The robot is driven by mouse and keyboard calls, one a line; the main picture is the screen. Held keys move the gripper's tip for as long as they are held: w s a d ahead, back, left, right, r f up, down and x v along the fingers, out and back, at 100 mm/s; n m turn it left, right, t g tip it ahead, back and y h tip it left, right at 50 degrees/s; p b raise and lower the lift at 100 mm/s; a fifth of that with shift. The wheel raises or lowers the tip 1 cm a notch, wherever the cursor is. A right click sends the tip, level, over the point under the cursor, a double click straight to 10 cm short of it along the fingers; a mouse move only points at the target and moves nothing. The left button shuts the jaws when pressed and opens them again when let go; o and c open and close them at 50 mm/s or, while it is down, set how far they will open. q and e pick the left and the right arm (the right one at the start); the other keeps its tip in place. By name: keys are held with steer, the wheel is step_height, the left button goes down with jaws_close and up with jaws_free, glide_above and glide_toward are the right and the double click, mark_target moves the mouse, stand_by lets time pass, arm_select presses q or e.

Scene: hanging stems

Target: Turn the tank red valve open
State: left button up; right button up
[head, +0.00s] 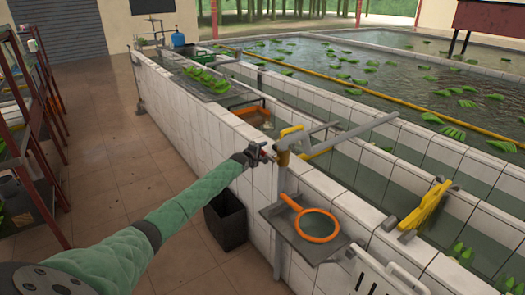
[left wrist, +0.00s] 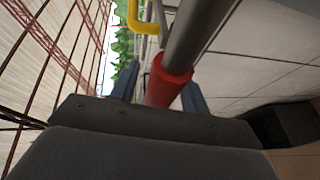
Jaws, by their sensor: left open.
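The red valve (head: 262,147) is a small red part beside the yellow and grey pipe (head: 289,139) at the near tank wall. In the left wrist view the red piece (left wrist: 172,78) is a red sleeve on a grey bar (left wrist: 192,32). My left gripper (head: 253,155) is at the valve, at the end of my green-sleeved arm. In the left wrist view its open fingers (left wrist: 159,92) stand on either side of the red sleeve. I cannot tell whether they touch it. My right gripper is not in view.
A grey shelf (head: 279,230) holding an orange ring-shaped tool (head: 316,225) juts from the tank wall below the pipe. A black bin (head: 227,220) stands on the floor. Yellow gloves (head: 427,207) hang at the right. A rack (head: 32,120) stands left; the tiled floor (head: 110,140) between is clear.

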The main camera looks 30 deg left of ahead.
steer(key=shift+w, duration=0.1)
arm_select(q)
jaws_close()
